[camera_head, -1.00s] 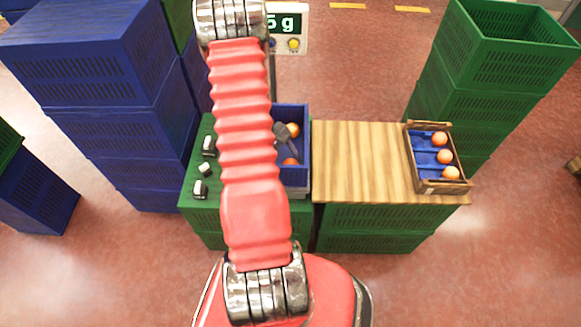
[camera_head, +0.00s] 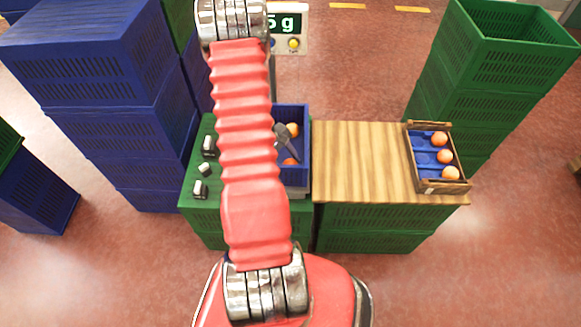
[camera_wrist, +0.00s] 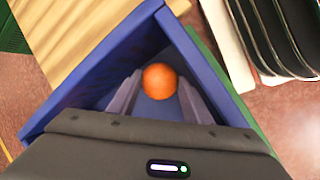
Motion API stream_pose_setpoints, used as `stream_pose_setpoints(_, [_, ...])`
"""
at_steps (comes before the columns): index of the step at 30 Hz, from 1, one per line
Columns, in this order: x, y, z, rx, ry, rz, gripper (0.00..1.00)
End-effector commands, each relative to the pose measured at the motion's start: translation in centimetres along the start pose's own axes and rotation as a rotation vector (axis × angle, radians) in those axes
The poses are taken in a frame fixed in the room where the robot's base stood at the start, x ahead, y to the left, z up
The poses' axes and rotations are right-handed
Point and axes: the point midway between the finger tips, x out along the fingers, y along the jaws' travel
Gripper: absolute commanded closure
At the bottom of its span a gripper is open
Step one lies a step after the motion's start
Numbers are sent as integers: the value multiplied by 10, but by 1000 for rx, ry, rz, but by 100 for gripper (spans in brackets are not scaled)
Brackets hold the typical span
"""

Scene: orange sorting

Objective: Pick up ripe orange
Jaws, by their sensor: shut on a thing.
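Two oranges show in the blue crate (camera_head: 306,150) in the head view: one at the back (camera_head: 293,128) and one nearer the front (camera_head: 290,161). My gripper (camera_head: 295,155) reaches down into this crate, partly hidden behind my red arm. In the wrist view an orange (camera_wrist: 159,81) lies between the two grey fingers of my gripper, inside the blue walls. The fingers are shut on it. From its place in the head view, it appears to be the nearer orange.
A wooden board (camera_head: 360,160) lies right of the crate, mostly clear. On it stands a box (camera_head: 415,160) with three oranges. A scale display (camera_head: 287,24) stands behind. Blue crate stacks (camera_head: 85,60) rise at left, green ones (camera_head: 450,90) at right. Several small dark-and-white items (camera_head: 200,190) lie left.

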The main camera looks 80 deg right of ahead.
Motion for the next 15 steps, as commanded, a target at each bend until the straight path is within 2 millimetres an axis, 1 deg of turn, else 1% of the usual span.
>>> stream_pose_setpoints(1, [0, 0, 0, 0, 0, 0, 74])
stream_pose_setpoints(3, [0, 0, 0, 0, 0, 0, 78])
stream_pose_setpoints(4, [0, 0, 0, 0, 0, 0, 79])
stream_pose_setpoints(11, [0, 0, 0, 0, 0, 0, 79])
stream_pose_setpoints(15, [-4, 1, 1, 0, 1, 0, 79])
